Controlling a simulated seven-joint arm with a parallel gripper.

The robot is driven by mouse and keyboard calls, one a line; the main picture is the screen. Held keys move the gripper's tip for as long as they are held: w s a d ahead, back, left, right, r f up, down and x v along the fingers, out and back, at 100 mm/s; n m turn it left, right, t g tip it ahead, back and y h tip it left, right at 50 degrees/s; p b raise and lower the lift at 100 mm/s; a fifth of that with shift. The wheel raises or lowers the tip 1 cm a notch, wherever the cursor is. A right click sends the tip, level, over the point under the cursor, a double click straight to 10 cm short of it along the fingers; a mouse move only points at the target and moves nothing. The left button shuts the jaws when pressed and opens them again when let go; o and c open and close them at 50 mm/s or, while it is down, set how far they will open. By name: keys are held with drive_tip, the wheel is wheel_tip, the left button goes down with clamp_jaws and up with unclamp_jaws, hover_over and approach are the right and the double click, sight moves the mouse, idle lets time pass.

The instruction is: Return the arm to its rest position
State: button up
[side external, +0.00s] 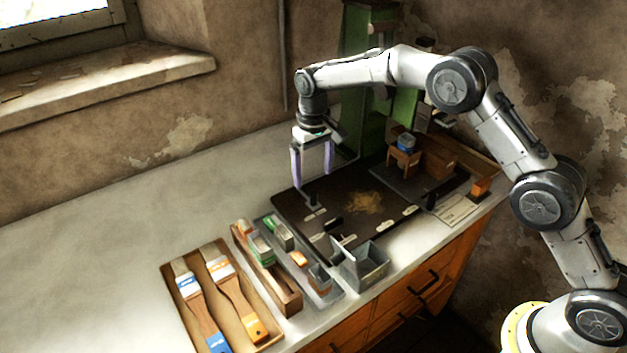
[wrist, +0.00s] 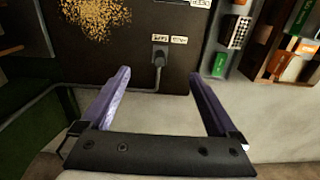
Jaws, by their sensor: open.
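My gripper (side external: 312,172) hangs from my arm above the left part of a dark board (side external: 345,228) on the bench. Its two purple fingers are wide apart with nothing between them. In the wrist view my gripper (wrist: 157,85) is also open and empty. The green press (side external: 375,120) stands behind my arm.
A tray with two brushes (side external: 262,335), a wooden tray (side external: 290,303), a tray of small blocks (side external: 330,299) and a grey metal bin (side external: 366,268) line the front. A brown block (side external: 437,160) stands right of the press. The bench (side external: 120,240) is clear at left.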

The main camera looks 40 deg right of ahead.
drive_tip(key=shift+r, duration=0.2)
drive_tip(key=s+d+r+t, duration=0.2)
drive_tip(key=s+d+r, duration=0.15)
drive_tip(key=r, duration=0.65)
drive_tip(key=s+d+r+t, duration=0.15)
drive_tip(key=s+r, duration=0.35)
drive_tip(key=r, duration=0.6)
drive_tip(key=s+d+r+t, duration=0.25)
drive_tip(key=s+r, duration=0.25)
drive_tip(key=s, duration=0.8)
drive_tip(key=s+d+f, duration=0.1)
drive_tip(key=s+f, duration=0.4)
drive_tip(key=s, duration=0.4)
drive_tip(key=s+d+f, duration=0.1)
drive_tip(key=s+f, duration=0.4)
drive_tip(key=s, duration=0.4)
drive_tip(key=shift+s+d+f, duration=0.25)
drive_tip(key=shift+s+f, duration=0.05)
drive_tip(key=shift+f, duration=0.05)
drive_tip(key=shift+c, duration=0.4)
